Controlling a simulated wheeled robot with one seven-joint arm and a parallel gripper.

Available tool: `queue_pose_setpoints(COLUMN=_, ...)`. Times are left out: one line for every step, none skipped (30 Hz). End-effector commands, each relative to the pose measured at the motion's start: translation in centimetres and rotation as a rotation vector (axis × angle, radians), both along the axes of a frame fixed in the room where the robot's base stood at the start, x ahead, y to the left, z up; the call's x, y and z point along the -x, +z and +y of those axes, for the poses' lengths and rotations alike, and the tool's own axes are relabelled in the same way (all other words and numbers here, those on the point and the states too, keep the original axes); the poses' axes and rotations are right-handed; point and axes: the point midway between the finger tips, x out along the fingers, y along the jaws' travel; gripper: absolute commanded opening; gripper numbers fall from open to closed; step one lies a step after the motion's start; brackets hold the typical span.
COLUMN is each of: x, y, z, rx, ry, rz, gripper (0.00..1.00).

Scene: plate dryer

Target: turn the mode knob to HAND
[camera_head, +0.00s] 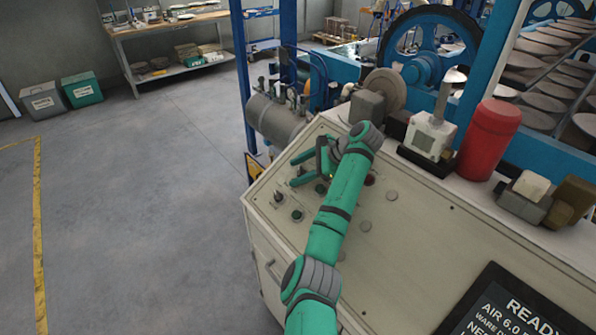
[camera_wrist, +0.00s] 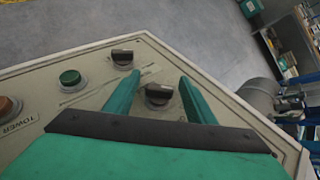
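The cream control panel (camera_head: 385,235) carries two black knobs. One knob (camera_wrist: 158,95) shows between my fingers in the wrist view, with visible space on both sides. The other knob (camera_wrist: 122,57) is beyond the fingertips to the left; it also shows in the head view (camera_head: 278,197). No label reading HAND or mode is legible, so I cannot tell which is the mode knob. My green gripper (camera_head: 293,170) is open over the panel's far left part; it also shows in the wrist view (camera_wrist: 161,80). Contact with the knob cannot be told.
A green button (camera_wrist: 69,77) and an orange-brown button (camera_wrist: 8,105) marked TOWER sit left of the fingers. A red cylinder (camera_head: 489,140) and a small grey-white device (camera_head: 431,135) stand along the panel's back edge. A screen (camera_head: 510,305) is at lower right. Floor at left is clear.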

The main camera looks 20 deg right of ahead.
Motion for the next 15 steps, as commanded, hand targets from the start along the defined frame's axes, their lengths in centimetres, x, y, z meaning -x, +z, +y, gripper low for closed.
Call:
queue_pose_setpoints(x=0.0, y=0.0, z=0.0, rx=0.0, ry=-0.001, rz=-0.001, gripper=0.5)
queue_pose_setpoints(x=0.0, y=0.1, z=0.0, rx=0.0, ry=-0.001, rz=-0.001, gripper=0.5)
queue_pose_setpoints(x=0.0, y=0.1, z=-0.1, rx=0.0, ry=-0.001, rz=-0.001, gripper=0.5)
queue_pose_setpoints(x=0.1, y=0.2, z=-0.2, rx=0.0, ry=-0.001, rz=-0.002, gripper=0.5)
queue_pose_setpoints(x=0.2, y=0.3, z=-0.3, rx=0.0, ry=-0.001, rz=-0.002, gripper=0.5)
queue_pose_setpoints(x=0.3, y=0.6, z=-0.5, rx=0.0, ry=-0.002, rz=-0.002, gripper=0.5)
queue_pose_setpoints(x=0.4, y=0.8, z=-0.7, rx=0.0, ry=-0.002, rz=-0.002, gripper=0.5)
queue_pose_setpoints(x=0.6, y=1.0, z=-0.9, rx=0.001, ry=-0.003, rz=-0.003, gripper=0.5)
queue_pose_setpoints(x=0.9, y=1.4, z=-1.3, rx=0.001, ry=-0.003, rz=-0.003, gripper=0.5)
queue_pose_setpoints(x=1.1, y=1.7, z=-1.5, rx=0.001, ry=-0.003, rz=-0.003, gripper=0.5)
queue_pose_setpoints(x=1.3, y=2.1, z=-1.8, rx=0.001, ry=-0.003, rz=-0.003, gripper=0.5)
queue_pose_setpoints(x=1.6, y=2.3, z=-2.3, rx=0.004, ry=-0.005, rz=-0.002, gripper=0.5)
queue_pose_setpoints(x=1.8, y=2.6, z=-2.6, rx=0.003, ry=-0.005, rz=-0.002, gripper=0.5)
queue_pose_setpoints(x=2.0, y=2.8, z=-2.9, rx=0.004, ry=-0.007, rz=-0.002, gripper=0.5)
queue_pose_setpoints(x=2.3, y=3.1, z=-3.2, rx=0.004, ry=-0.007, rz=-0.002, gripper=0.5)
